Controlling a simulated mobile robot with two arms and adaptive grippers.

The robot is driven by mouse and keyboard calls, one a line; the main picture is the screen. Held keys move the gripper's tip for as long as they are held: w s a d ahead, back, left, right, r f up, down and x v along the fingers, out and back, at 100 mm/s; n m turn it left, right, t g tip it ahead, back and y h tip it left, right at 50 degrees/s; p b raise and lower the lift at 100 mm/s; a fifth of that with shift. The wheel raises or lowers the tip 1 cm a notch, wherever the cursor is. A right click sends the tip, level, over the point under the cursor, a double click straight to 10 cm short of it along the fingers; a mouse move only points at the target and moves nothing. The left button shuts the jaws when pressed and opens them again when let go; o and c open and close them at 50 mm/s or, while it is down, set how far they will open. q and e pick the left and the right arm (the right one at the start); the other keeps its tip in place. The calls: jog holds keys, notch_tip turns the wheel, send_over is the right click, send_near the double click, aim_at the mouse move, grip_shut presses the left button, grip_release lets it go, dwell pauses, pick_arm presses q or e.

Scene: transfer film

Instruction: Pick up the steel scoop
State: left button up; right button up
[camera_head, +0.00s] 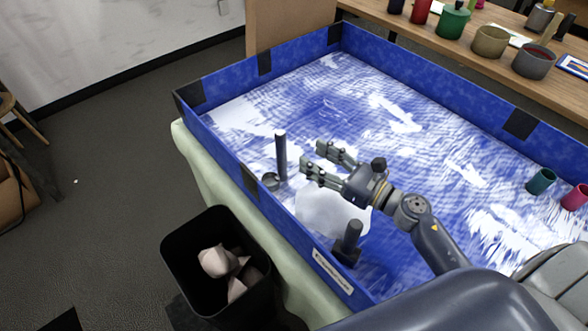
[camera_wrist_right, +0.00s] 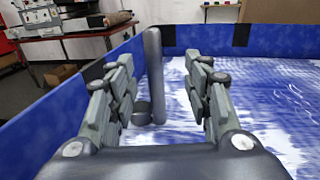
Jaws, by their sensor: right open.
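The steel scoop stands in the blue-walled tray near its left wall, with its dark grey handle (camera_head: 281,157) upright and its small round bowl (camera_head: 271,181) low at the handle's left. My right gripper (camera_head: 314,156) is open and empty, to the right of the scoop, its fingers pointing toward the handle. In the right wrist view the handle (camera_wrist_right: 154,75) shows between the two open fingers, a little left of the middle, beyond the fingertips. The bowl (camera_wrist_right: 141,114) is at the handle's foot. My left gripper is not in view.
A dark block with an upright handle (camera_head: 350,239) stands by the tray's near wall (camera_head: 330,273). A black bin (camera_head: 185,250) with crumpled paper is outside. Teal (camera_head: 541,181) and pink cups (camera_head: 575,197) are at the right. The tray's middle is clear of objects.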

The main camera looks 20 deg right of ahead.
aim_at(285, 143)
jog(key=p+x, duration=0.1)
jog(key=x, duration=0.2)
jog(key=p+x, duration=0.1)
jog(key=x, duration=0.2)
jog(key=p+x, duration=0.1)
jog(key=x, duration=0.2)
jog(key=shift+a+r+p, duration=0.3)
jog(key=shift+a, duration=0.3)
jog(key=shift+w+a+f, duration=0.15)
jog(key=shift+w+a, duration=0.15)
jog(key=shift+w, duration=0.25)
jog(key=shift+c, duration=1.1)
grip_shut()
